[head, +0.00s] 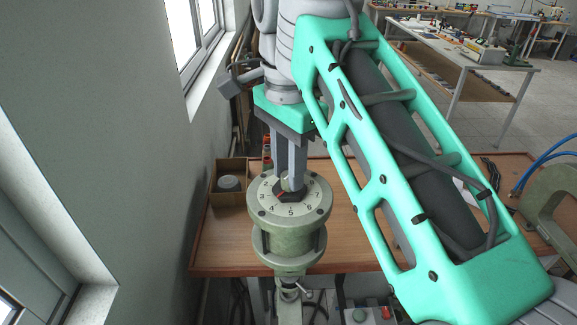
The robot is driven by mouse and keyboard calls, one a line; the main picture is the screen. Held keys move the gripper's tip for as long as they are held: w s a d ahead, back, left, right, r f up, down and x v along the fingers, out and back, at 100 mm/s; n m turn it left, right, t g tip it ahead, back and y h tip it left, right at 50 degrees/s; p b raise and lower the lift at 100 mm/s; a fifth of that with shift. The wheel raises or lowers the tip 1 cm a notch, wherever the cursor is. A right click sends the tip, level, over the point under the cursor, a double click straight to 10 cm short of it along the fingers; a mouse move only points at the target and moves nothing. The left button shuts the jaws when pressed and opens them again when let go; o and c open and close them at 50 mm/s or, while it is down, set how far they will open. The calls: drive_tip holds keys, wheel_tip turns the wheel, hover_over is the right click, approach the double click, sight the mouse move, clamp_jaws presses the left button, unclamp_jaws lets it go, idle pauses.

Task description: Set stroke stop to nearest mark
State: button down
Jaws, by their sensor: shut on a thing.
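The stroke stop is a green-grey round unit with a pale numbered dial (290,211) on top. The marks 3, 4, 5, 6 and 7 show around the dial's near side. My gripper (290,186) points down over the dial's centre. Its two grey fingers are shut on the small central knob (292,185), which is mostly hidden between them. The dial's far side is hidden behind the fingers.
The unit stands at the front edge of a wooden bench (222,259). An open wooden box (229,199) with a grey round part is at the left, near the wall. A green clamp-like frame (550,200) and blue hoses (545,165) are at the right.

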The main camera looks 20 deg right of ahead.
drive_tip(key=c, duration=1.1)
unclamp_jaws()
drive_tip(key=shift+c, duration=0.2)
wheel_tip(320, 180, up, 8)
drive_tip(key=shift+p, duration=0.75)
drive_tip(key=shift+f, duration=0.1)
